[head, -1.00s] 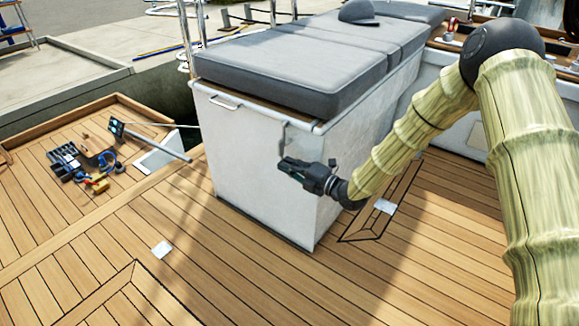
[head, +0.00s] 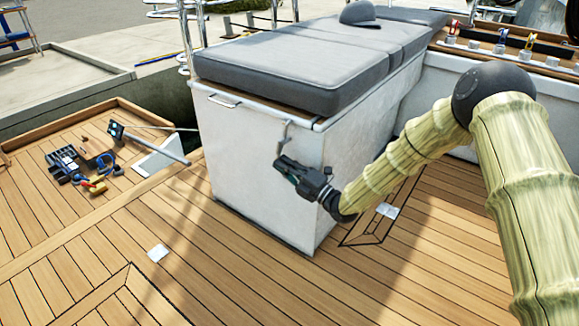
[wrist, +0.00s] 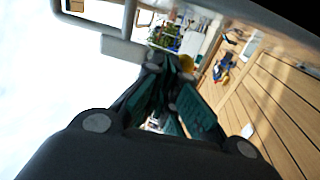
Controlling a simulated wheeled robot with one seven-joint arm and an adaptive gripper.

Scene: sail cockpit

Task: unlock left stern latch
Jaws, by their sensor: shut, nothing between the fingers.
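A white locker (head: 262,195) with a grey cushion top stands in the middle of the head view. A small grey metal latch (head: 285,136) hangs on its end face, just under the cushion edge near the right corner. My gripper (head: 280,163) is shut and empty, right below the latch and close to the white face. I cannot tell whether it touches the latch. In the wrist view my gripper's fingers (wrist: 165,75) are together, and a grey metal piece, likely the latch (wrist: 120,45), shows beside their tips. The latch's lower end is partly hidden by the gripper.
A metal grab handle (head: 224,102) is on the same locker face, to the left. A grey cap (head: 358,13) lies on the cushion (head: 310,65). Tools (head: 80,170) lie on the lower deck at left. The wooden deck (head: 200,230) before the locker is clear.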

